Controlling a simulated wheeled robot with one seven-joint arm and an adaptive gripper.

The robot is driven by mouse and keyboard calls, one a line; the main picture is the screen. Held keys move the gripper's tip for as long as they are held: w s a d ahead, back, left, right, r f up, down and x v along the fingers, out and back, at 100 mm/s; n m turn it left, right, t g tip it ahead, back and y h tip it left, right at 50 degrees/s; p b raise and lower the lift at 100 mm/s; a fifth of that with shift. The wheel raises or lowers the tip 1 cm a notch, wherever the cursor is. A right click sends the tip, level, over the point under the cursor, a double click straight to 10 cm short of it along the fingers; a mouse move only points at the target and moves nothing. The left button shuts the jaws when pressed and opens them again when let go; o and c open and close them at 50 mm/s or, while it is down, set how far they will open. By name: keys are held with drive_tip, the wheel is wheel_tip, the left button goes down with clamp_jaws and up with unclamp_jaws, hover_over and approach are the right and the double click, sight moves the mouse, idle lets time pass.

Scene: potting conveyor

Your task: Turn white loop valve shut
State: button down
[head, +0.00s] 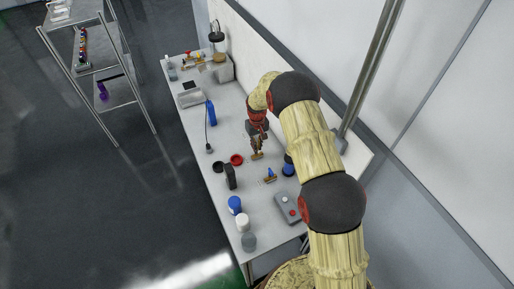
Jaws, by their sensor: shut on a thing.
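My gripper (257,150) hangs over the middle of the bench, pointing down. It is shut on a small orange-brown piece (257,156), which is too small in the head view to identify. I cannot make out a white loop valve for certain. Brass and red fittings (204,60) stand at the far end of the bench, well away from my gripper. A small blue and brown piece (270,176) lies just nearer than the gripper.
The bench (205,205) also holds a blue bottle (211,113), a red ring (236,160), a dark upright block (230,177), a grey box with a red button (288,209) and several jars at the near end. A wall runs along the right. A rack (117,88) stands left, across open floor.

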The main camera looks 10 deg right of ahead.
idle(0.4)
drive_tip(key=c, duration=2)
unclamp_jaws()
drive_tip(key=shift+o, duration=0.4)
wheel_tip(320, 180, up, 12)
